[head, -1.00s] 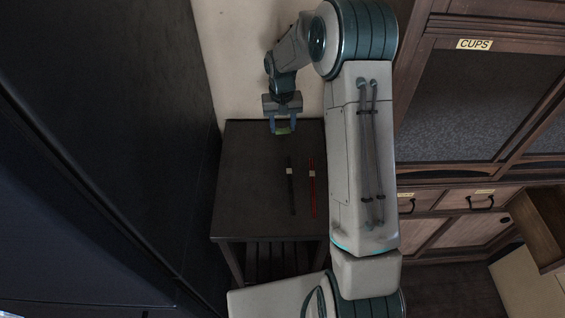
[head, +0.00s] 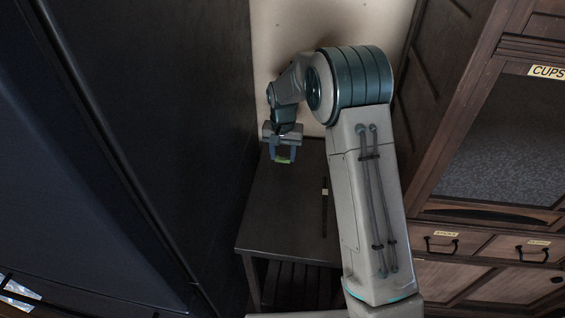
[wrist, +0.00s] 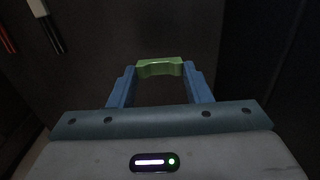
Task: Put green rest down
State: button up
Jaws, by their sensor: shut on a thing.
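The green rest (wrist: 160,67) is a small green block held between the two blue fingertips in the wrist view. It also shows in the head view (head: 283,161) as a small green spot. My gripper (head: 283,158) is shut on it, over the back left part of the dark table (head: 275,215). Whether the rest touches the tabletop cannot be told. My gripper also shows in the wrist view (wrist: 160,70).
Black chopsticks (head: 324,208) with a white band lie on the table, right of my gripper. Red chopsticks (wrist: 6,38) show at the wrist view's left edge. A tall dark panel (head: 190,130) stands left of the table. Cabinets with labelled drawers (head: 440,243) stand right.

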aim_at(283, 158)
jog(key=shift+f+b, duration=0.3)
jog(key=shift+f, duration=1.6)
jog(key=shift+f, duration=0.1)
jog(key=shift+f, duration=0.15)
jog(key=o, duration=1)
jog(key=shift+c, duration=0.2)
notch_tip(283, 158, up, 12)
jog(key=p, duration=0.2)
jog(key=s+d+r+n+t, duration=0.1)
jog(key=s+d+r, duration=0.35)
jog(key=s, duration=0.25)
jog(key=s+d+r, duration=0.4)
jog(key=s+r, duration=0.1)
jog(key=s, duration=0.2)
jog(key=s+d, duration=0.2)
jog(key=s, duration=0.6)
jog(key=s+d+f+n, duration=0.1)
jog(key=s+d, duration=0.1)
jog(key=s, duration=0.7)
jog(key=shift+s+f+t, duration=0.15)
jog(key=shift+t, duration=0.25)
